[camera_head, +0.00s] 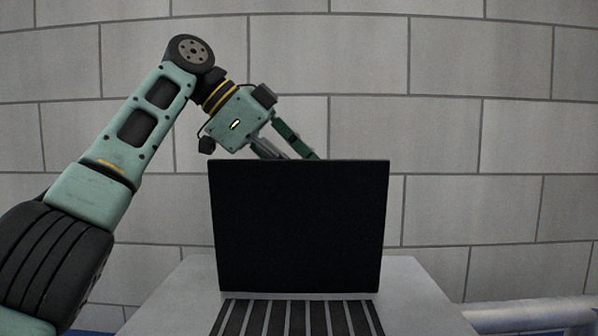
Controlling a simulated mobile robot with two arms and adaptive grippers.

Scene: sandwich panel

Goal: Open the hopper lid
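The hopper lid (298,228) is a flat black panel. It stands upright at the back of the grey hopper body (180,303), above a dark opening with pale bars (297,318). My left arm reaches in from the left, and my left gripper (287,148) is at the lid's top edge, angled down to the right. The lid hides its fingertips, so I cannot tell whether they touch the lid or how far apart they are. My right gripper is not in view.
A grey block wall (480,130) stands behind the hopper. A pale horizontal pipe or rail (530,313) runs at the lower right. The space to the right of the lid is clear.

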